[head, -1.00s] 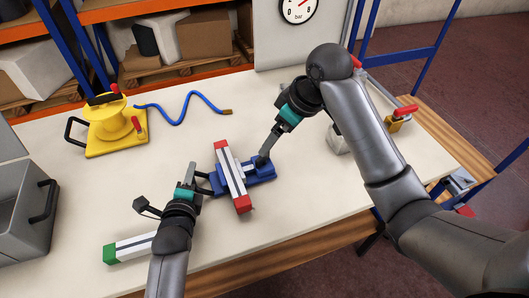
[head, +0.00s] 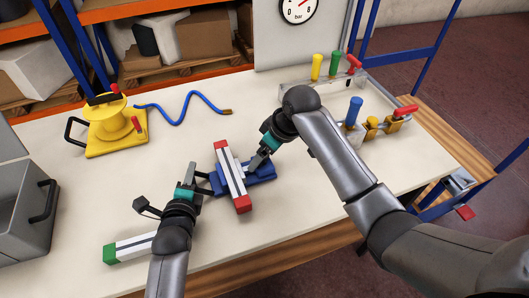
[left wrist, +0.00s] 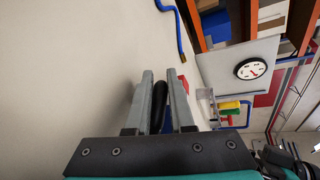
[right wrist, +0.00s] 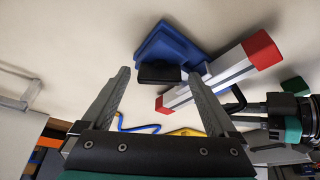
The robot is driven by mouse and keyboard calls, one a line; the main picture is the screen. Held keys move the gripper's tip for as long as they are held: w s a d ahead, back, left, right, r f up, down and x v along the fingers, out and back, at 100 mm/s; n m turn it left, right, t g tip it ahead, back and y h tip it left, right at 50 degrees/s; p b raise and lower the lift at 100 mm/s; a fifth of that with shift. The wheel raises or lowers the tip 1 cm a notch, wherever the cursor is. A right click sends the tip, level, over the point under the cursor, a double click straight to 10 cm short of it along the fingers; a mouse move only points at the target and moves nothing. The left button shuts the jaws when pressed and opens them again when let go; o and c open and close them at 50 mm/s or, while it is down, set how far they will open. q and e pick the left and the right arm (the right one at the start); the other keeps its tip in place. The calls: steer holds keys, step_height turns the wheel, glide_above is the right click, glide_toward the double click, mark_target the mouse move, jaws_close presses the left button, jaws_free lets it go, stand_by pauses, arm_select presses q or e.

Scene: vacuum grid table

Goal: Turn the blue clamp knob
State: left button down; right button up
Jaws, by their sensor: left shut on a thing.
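The blue clamp (head: 262,172) lies mid-table, with a grey-white bar with red ends (head: 231,176) across it. Its black knob (right wrist: 160,73) shows in the right wrist view at the clamp's near end. My right gripper (head: 257,163) is at the clamp's right end. In the right wrist view its fingers (right wrist: 160,76) are apart, one on each side of the knob, with visible gaps. My left gripper (head: 203,182) is at the clamp's left end. In the left wrist view it is shut on a black handle (left wrist: 160,104), with blue clamp partly hidden behind.
A green-ended bar (head: 135,246) lies front left. A yellow reel-like device (head: 112,125) and blue hose (head: 195,98) are at the back left, a grey bin (head: 22,215) at the left edge. Coloured upright handles (head: 334,63) and a blue-handled fixture (head: 354,112) stand right.

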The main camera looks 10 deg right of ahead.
steer(key=c, duration=1.2)
steer(key=shift+a+m+t+h, duration=0.15)
steer(key=shift+m+t+h, duration=0.35)
steer(key=shift+m, duration=1.5)
steer(key=shift+c, duration=0.2)
steer(key=o, duration=1.4)
steer(key=shift+c, duration=0.2)
steer(key=shift+r, duration=0.1)
steer(key=v, duration=1.2)
